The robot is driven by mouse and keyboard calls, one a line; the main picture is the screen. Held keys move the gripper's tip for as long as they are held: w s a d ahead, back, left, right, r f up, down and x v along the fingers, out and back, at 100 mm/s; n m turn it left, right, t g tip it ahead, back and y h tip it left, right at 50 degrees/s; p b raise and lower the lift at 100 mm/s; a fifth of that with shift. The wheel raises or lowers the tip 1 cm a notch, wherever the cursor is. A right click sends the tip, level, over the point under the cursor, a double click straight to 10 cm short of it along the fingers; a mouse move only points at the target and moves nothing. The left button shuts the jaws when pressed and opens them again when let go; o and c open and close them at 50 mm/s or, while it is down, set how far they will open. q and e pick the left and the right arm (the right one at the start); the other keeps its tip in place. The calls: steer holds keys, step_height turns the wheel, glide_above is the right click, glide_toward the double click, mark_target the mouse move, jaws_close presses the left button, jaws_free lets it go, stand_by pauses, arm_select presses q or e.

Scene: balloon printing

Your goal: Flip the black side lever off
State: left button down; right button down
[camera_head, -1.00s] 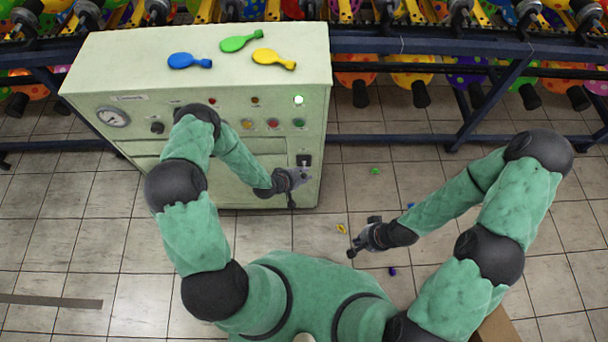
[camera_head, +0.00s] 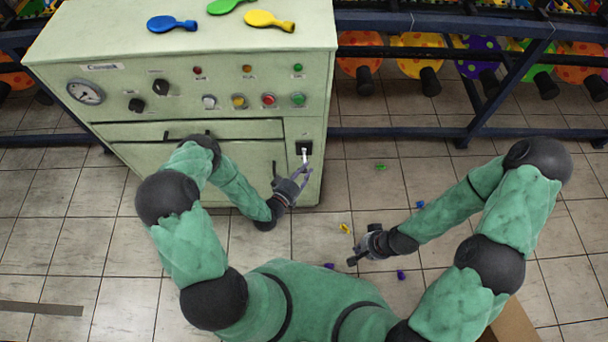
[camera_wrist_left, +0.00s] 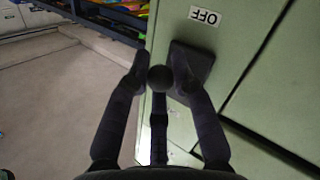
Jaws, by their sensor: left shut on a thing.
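The black side lever sits on a black plate (camera_head: 304,147) at the lower right of the pale green machine's front. In the left wrist view, its round black knob (camera_wrist_left: 160,78) is between my left gripper's fingers, with the stem (camera_wrist_left: 158,135) running away from it. An upside-down "OFF" label (camera_wrist_left: 205,16) is on the panel beside the black plate. My left gripper (camera_head: 304,172) is at the lever in the head view, shut on the knob.
The machine (camera_head: 80,55) carries a gauge (camera_head: 86,92), knobs and coloured buttons; its upper right green lamp (camera_head: 298,68) looks unlit. Blue (camera_head: 172,23), green and yellow (camera_head: 269,20) balloons lie on top. Small balloons are scattered on the tiled floor. A balloon rack stands behind.

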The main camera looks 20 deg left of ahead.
arm_select(q)
steer(key=shift+w+f+m+t+b, duration=0.1)
steer(key=shift+f+m+t+b, duration=0.2)
steer(key=shift+f+t+b, duration=0.45)
steer(key=shift+r, duration=0.2)
steer(key=c, duration=1.1)
jaws_free()
steer(key=shift+w+a, duration=0.1)
steer(key=v, duration=1.2)
steer(key=shift+a+r, duration=0.1)
steer(key=shift+r, duration=0.1)
